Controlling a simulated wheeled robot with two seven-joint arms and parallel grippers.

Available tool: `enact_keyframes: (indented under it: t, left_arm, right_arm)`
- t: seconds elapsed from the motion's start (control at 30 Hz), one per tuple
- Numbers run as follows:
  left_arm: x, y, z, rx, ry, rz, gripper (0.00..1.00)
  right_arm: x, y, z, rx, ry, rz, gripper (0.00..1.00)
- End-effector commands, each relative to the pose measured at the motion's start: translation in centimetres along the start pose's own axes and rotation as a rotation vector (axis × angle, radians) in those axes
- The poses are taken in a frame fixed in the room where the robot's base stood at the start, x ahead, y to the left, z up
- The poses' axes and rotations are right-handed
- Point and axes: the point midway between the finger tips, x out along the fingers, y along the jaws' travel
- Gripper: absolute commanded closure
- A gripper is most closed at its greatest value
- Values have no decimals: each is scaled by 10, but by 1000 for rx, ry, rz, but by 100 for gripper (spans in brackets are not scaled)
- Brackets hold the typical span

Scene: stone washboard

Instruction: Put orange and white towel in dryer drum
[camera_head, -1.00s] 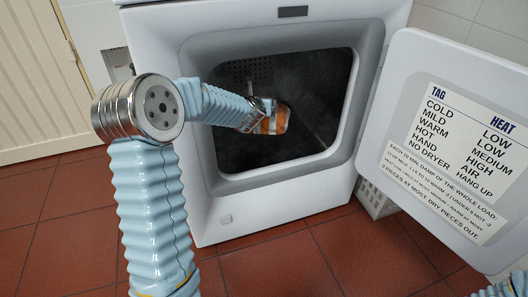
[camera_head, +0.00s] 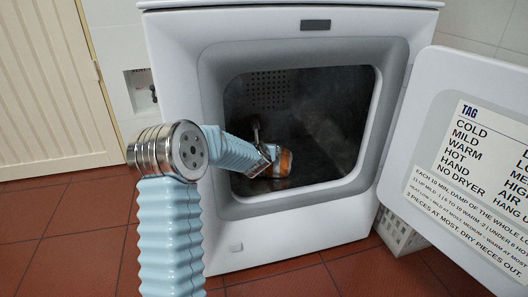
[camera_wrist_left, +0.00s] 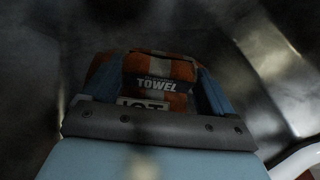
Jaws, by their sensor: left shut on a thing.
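The orange and white towel (camera_head: 281,162) is inside the dryer drum (camera_head: 330,125), low in the opening. My left gripper (camera_head: 270,158) reaches through the opening and is shut on the towel. In the left wrist view the towel (camera_wrist_left: 155,80) sits between the two blue fingers (camera_wrist_left: 160,95), with a "TOWEL" label facing the camera. The drum's dark interior surrounds it there. Whether the towel touches the drum floor is hard to tell. My right gripper is not in view.
The white dryer door (camera_head: 455,150) stands open to the right, with a printed heat chart on it. The opening's grey rim (camera_head: 300,203) lies below my left forearm. A white basket (camera_head: 400,233) stands on the floor under the door. Red floor tiles lie in front.

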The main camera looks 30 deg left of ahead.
Motion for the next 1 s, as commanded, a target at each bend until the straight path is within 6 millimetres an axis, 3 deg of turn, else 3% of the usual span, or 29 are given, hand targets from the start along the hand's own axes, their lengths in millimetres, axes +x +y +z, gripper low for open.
enact_keyframes:
  t: [0.43,0.47,0.53,0.87,1.0]
  left_arm:
    - [2,0,-4,0,-7,0,99]
    - [2,0,-5,0,-2,0,11]
    - [2,0,-5,0,-2,0,0]
    - [-1,0,0,1,-2,-1,0]
    - [-26,0,-2,-1,-2,0,0]
  right_arm:
    - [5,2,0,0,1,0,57]
    - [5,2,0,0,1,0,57]
    - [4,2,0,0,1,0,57]
    - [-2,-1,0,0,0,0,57]
    - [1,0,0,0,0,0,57]
